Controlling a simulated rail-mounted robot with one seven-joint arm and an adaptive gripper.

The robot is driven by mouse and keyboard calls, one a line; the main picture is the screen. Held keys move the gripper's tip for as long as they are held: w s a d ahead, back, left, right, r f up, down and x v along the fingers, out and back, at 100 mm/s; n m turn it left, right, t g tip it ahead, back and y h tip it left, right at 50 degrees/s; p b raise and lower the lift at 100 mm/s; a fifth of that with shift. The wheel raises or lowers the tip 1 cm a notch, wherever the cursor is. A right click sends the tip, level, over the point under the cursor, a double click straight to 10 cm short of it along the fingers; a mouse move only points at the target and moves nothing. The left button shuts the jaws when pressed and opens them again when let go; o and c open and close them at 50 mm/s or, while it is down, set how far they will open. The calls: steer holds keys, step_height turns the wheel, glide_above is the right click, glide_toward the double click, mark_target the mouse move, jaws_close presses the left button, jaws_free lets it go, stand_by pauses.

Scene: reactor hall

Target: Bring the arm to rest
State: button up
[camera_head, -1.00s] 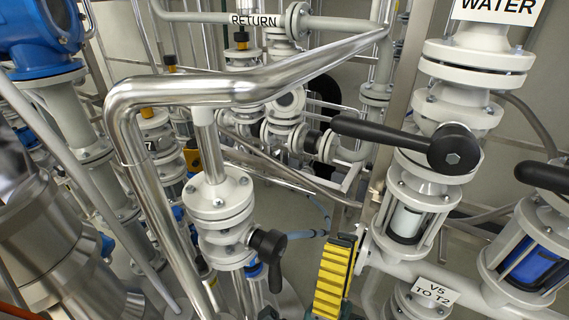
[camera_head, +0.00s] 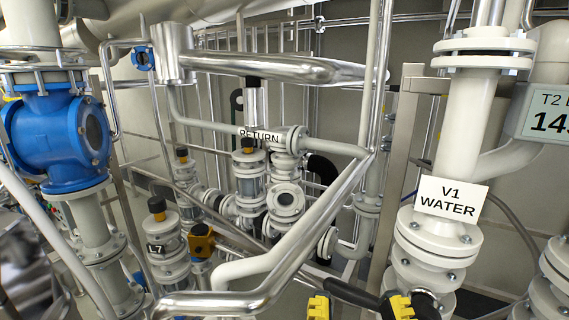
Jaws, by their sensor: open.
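My gripper (camera_head: 359,305) shows only at the bottom edge of the head view, as two yellow and black finger ends standing apart. It is open, and I see nothing between the fingers that it holds. A black valve lever (camera_head: 350,293) passes close to the fingers in the picture, below the V1 WATER sign (camera_head: 450,198). I cannot tell whether the fingers touch it. The rest of my arm is below the frame.
A shiny bent pipe (camera_head: 225,303) crosses in front at the lower middle. A blue valve body (camera_head: 62,140) stands at the left. Grey pipes with a RETURN label (camera_head: 259,136) run behind. A T2 display (camera_head: 550,112) is at the right edge.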

step_height(320, 180, up, 24)
steer(key=p, duration=2)
steer(key=shift+f, duration=0.2)
steer(key=shift+c, duration=0.4)
steer(key=shift+c, duration=0.3)
